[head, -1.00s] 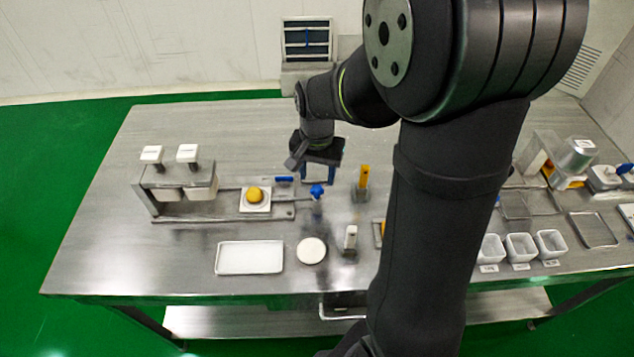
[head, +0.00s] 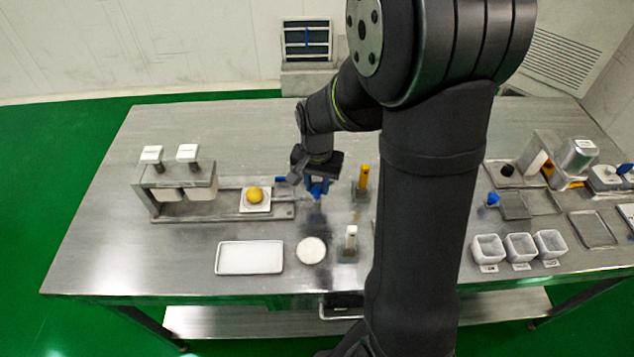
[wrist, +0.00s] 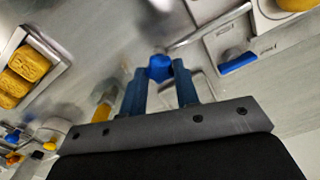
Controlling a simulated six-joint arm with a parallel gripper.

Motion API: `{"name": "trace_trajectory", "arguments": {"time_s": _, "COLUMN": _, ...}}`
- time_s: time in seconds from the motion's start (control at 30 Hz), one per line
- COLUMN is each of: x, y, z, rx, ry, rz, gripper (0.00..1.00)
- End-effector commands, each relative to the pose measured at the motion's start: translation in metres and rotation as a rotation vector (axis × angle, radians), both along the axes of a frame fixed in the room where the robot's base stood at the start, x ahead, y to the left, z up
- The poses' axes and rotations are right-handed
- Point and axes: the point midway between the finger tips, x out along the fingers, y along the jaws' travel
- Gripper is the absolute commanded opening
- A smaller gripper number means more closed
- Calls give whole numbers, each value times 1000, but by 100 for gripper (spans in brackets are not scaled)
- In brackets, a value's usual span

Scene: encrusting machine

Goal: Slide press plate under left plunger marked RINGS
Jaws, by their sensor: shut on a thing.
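The press plate (head: 263,209) is a white square bearing a yellow ball (head: 255,194). It sits on the metal rail, right of the two-plunger stand (head: 178,176). The left plunger (head: 152,153) and the right plunger (head: 187,151) have white caps; their lettering is too small to read. A rod runs right from the plate to a blue knob (wrist: 160,67). My gripper (head: 318,189) is shut on this knob, which sits between the fingertips in the wrist view. The plate is right of both plungers, not under either.
A white tray (head: 250,258) and a round white disc (head: 312,250) lie in front of the rail. A yellow-handled tool (head: 363,180) stands close right of my gripper. A blue tab (wrist: 238,62) lies beside the rail. White cups (head: 520,248) stand at right.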

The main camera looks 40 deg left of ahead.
Motion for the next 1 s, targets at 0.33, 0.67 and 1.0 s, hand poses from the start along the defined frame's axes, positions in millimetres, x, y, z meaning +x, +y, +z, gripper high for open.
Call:
{"name": "trace_trajectory", "arguments": {"time_s": 0.33, "x": -19, "y": 18, "z": 0, "rx": 0, "ry": 0, "rz": 4, "gripper": 0}}
{"name": "trace_trajectory", "arguments": {"time_s": 0.67, "x": -69, "y": 69, "z": 0, "rx": 1, "ry": 0, "rz": 6, "gripper": 0}}
{"name": "trace_trajectory", "arguments": {"time_s": 1.0, "x": -107, "y": 107, "z": 0, "rx": 0, "ry": 0, "rz": 2, "gripper": 0}}
